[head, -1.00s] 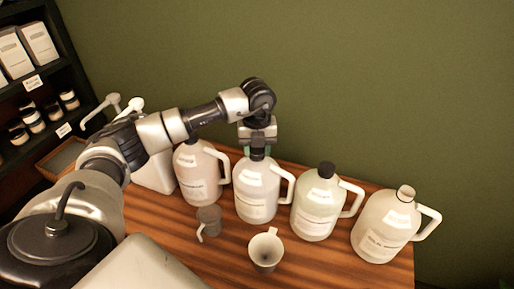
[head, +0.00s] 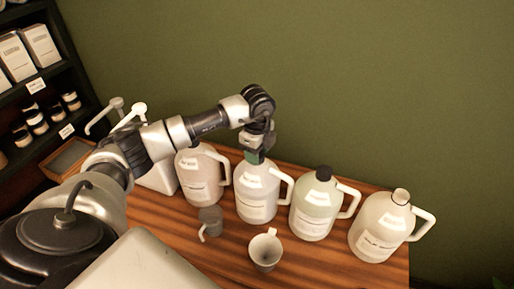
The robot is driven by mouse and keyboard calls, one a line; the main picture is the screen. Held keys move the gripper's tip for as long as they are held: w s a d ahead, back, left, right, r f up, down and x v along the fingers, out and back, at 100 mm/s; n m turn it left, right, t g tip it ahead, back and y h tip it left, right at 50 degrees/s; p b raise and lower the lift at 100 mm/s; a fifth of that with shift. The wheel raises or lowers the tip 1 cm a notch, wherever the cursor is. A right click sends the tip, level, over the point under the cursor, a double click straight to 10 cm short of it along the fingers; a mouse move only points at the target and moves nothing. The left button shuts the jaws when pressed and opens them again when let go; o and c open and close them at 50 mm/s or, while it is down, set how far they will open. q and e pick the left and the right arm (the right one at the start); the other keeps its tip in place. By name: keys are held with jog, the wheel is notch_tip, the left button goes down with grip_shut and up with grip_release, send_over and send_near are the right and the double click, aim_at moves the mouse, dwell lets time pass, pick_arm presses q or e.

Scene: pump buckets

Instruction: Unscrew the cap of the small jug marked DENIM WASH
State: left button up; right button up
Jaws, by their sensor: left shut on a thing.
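A row of pale jugs with side handles stands on the wooden table. My left gripper (head: 255,157) points down at the neck of the second jug from the left (head: 257,194) and is shut on its cap, which the fingers mostly hide. That jug stands upright, handle to the right. The other jugs are the leftmost (head: 201,179), one with a black cap (head: 314,211) and the rightmost with a pale cap (head: 379,231). The labels are too small to read, so I cannot tell which says DENIM WASH. My right gripper is not in view.
A grey cup (head: 210,220) and a white cup (head: 265,252) stand in front of the jugs. Pump containers (head: 160,178) stand left of the row, partly behind my arm. A dark shelf (head: 45,70) is at far left. The wooden table (head: 325,268) is bare at front right.

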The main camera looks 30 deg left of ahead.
pick_arm(q)
jog(key=n+p, duration=0.1)
jog(key=n, duration=0.2)
jog(key=shift+n, duration=0.4)
jog(key=o, duration=1)
